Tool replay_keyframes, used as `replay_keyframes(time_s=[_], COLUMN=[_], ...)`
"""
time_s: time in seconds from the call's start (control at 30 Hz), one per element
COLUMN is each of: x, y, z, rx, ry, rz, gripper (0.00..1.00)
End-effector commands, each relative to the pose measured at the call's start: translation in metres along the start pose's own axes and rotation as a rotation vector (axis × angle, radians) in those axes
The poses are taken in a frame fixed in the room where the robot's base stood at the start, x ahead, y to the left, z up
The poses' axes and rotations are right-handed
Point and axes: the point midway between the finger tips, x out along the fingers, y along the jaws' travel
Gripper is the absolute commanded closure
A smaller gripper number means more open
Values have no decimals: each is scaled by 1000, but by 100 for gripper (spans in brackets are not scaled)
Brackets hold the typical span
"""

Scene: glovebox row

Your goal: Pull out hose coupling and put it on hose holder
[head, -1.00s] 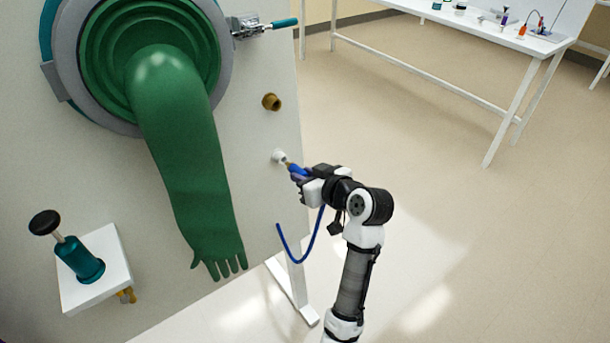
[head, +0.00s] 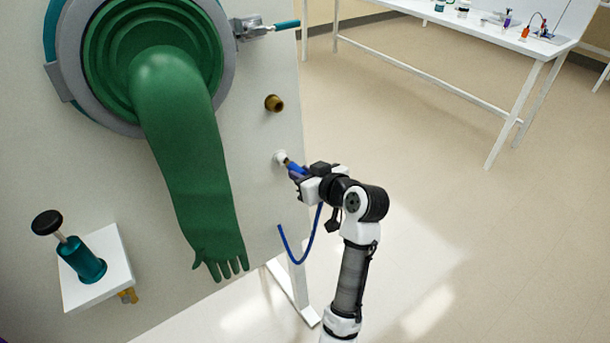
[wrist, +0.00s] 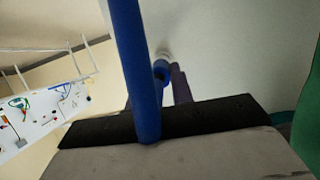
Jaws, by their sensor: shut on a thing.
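The hose coupling (head: 294,167) is blue with a brass-coloured tip. My gripper (head: 299,174) is shut on it at the right side of the panel. Its tip points at a small white fitting (head: 280,157) on the panel and lies at or very near it; I cannot tell whether they touch. A blue hose (head: 303,259) hangs from the coupling in a loop back to the panel. In the wrist view the hose (wrist: 131,70) crosses in front, with part of the coupling (wrist: 160,72) behind it. I cannot tell for certain which fitting is the hose holder.
A brass fitting (head: 274,102) sits above the white one. A green glove (head: 190,170) hangs left of my gripper. A metal latch (head: 262,28) with a teal handle is higher up. A shelf (head: 112,283) carries a teal plunger device. The floor to the right is open.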

Motion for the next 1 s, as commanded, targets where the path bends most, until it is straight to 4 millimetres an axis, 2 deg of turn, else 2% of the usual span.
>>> replay_keyframes(time_s=[0.7, 0.73, 0.9, 1.0], x=[17, 17, 16, 16], y=[0, 0, 0, 0], z=[-5, -5, -5, -5], rx=[0, 0, 0, 0], ry=[1, 1, 1, 1], rz=[0, 0, 0, 0], gripper=[100, 73, 52, 52])
